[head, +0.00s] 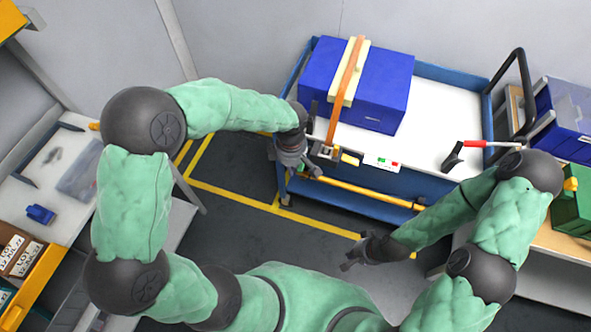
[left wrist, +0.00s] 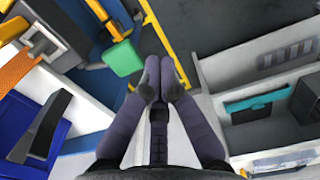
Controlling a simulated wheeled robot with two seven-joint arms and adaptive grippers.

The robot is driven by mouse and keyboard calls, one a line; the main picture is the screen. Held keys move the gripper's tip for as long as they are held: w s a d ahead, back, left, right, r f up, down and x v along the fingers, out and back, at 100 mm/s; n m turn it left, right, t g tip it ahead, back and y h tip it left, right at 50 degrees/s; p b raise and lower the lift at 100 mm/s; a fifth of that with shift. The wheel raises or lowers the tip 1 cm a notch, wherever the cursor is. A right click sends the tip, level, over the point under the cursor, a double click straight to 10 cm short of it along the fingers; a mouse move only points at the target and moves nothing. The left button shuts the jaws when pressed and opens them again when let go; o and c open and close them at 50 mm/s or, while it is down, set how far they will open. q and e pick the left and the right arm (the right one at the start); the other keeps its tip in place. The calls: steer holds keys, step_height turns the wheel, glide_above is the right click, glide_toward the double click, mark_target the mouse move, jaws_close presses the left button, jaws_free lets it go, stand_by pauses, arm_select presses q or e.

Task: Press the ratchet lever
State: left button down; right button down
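An orange strap (head: 346,80) runs over a cream pad on the blue box (head: 385,92) and down its front side. At its lower end is the metal ratchet (head: 327,150), which also shows at the upper left of the left wrist view (left wrist: 42,42). I cannot clearly tell its lever from the other parts. My left gripper (left wrist: 160,72) has its fingers together with nothing visible between them. Beside its fingertips is a green block (left wrist: 122,58), apart from them in the picture. My right gripper (head: 352,254) is spread open and empty, in front of the cart.
The box stands on a blue cart with a white top (head: 432,125). A red-handled tool (head: 490,144) lies at its right. A yellow bar (head: 365,192) runs along the cart's front. Shelving with a tray (head: 78,183) stands at the left, blue and green bins at the right.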

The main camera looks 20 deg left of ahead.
arm_select(q)
steer(key=shift+s+r+p, duration=0.2)
steer(key=shift+s+r, duration=0.15)
steer(key=shift+r, duration=0.5)
steer(key=shift+s+r+p, duration=0.25)
steer(key=shift+s+r, duration=0.15)
steer(key=shift+r, duration=0.45)
steer(key=shift+s+r+p, duration=0.2)
steer(key=shift+s+r, duration=0.15)
steer(key=shift+r, duration=0.5)
steer(key=s+d+f+m+h, duration=0.1)
steer(key=s+f+m, duration=0.3)
steer(key=f, duration=0.4)
steer(key=s+d+f+m+h, duration=0.1)
steer(key=s+d+f+m, duration=0.1)
steer(key=s+f+m, duration=0.2)
steer(key=s+d+f+m+h, duration=0.2)
steer(key=s+f+m, duration=0.2)
steer(key=f+m, duration=0.3)
steer(key=shift+f, duration=2.55)
steer(key=shift+w+d, duration=0.1)
steer(key=shift+d, duration=0.05)
